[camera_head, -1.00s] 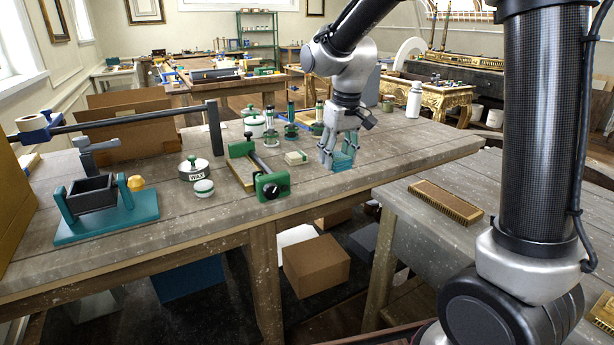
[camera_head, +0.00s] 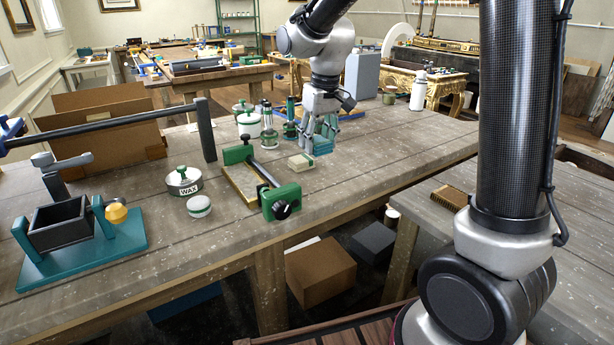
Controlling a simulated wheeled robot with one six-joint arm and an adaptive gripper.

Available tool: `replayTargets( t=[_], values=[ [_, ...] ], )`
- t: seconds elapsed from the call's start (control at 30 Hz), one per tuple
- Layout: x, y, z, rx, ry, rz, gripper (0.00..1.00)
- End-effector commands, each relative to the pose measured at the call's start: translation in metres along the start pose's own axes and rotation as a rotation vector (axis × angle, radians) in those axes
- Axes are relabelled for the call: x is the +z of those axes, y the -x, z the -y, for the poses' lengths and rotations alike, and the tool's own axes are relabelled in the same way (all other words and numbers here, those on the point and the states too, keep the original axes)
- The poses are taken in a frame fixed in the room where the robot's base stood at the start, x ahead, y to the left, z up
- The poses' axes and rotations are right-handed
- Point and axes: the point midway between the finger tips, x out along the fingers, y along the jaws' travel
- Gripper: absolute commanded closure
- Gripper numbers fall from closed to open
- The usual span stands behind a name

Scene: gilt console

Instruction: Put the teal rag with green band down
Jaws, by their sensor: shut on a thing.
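My gripper (camera_head: 318,134) points down over the wooden bench (camera_head: 372,163), towards its middle. It is shut on the teal rag (camera_head: 322,147), which shows as a small teal patch between and below the fingers. The fingers hide part of the rag, and I cannot make out its green band. The rag is very low over the bench top; I cannot tell whether it touches. A small pale block with a green base (camera_head: 301,162) lies just left of it.
A green clamp (camera_head: 281,200), a wax tin (camera_head: 184,181) and a small round tin (camera_head: 199,206) stand to the left. Jars (camera_head: 250,124) and green-capped bottles (camera_head: 269,130) stand behind. A white bottle (camera_head: 418,92) stands at the far right. The bench right of my gripper is clear.

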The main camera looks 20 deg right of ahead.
Motion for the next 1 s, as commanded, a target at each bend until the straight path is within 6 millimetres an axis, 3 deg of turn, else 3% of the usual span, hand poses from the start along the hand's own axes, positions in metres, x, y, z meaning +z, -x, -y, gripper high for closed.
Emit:
replayTargets(
  t=[0.3, 0.6, 1.0],
  values=[
    [0.009, -0.053, 0.0, 0.0, 0.0, 0.005, 0.7],
    [0.015, -0.091, 0.0, 0.0, 0.0, 0.004, 0.7],
    [0.015, -0.1, 0.0, 0.0, 0.0, 0.001, 0.7]
  ],
)
